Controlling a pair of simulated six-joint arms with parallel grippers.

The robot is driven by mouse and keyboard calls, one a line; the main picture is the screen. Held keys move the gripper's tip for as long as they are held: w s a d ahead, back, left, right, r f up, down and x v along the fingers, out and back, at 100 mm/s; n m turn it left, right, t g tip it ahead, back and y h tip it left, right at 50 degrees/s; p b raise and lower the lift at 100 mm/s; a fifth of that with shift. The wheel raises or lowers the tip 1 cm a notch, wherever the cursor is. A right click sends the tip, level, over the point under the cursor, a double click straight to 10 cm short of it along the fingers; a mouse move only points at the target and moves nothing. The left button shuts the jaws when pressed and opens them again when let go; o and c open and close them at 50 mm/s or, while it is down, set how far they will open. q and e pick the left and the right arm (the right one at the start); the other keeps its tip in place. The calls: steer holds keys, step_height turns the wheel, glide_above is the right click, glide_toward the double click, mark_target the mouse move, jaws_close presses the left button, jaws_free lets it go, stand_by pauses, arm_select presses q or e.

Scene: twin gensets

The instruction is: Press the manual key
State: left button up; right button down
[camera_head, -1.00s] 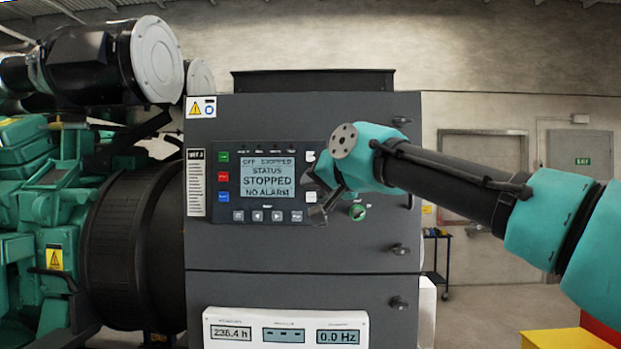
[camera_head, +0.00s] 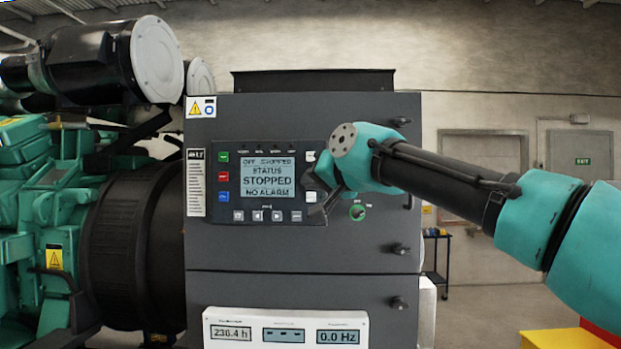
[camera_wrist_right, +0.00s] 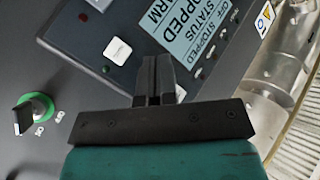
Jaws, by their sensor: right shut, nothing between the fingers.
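The dark control panel (camera_head: 268,233) is on the front of the grey cabinet. Its screen (camera_head: 268,176) reads OFF STOPPED, STATUS STOPPED, NO ALARM. Green, red and blue keys (camera_head: 222,197) stand left of the screen, with a row of grey keys (camera_head: 257,216) below. My right gripper (camera_head: 318,211) is shut and empty at the panel's right edge, in front of the right-hand white keys. In the right wrist view the shut fingers (camera_wrist_right: 154,65) point between a clear white key (camera_wrist_right: 117,50) and another (camera_wrist_right: 180,93) mostly hidden behind them. Key labels are too small to read. My left gripper is not in view.
A green rotary switch (camera_head: 357,212) sits right of the panel, close to my right gripper. Cabinet latches (camera_head: 400,250) stick out along the right edge. A white meter box (camera_head: 285,315) is below. The green engine (camera_head: 25,190) fills the left.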

steer(key=shift+w, duration=0.45)
stand_by(0.8)
steer(key=shift+s, duration=0.9)
steer(key=s, duration=0.6)
steer(key=shift+a, duration=0.2)
stand_by(0.8)
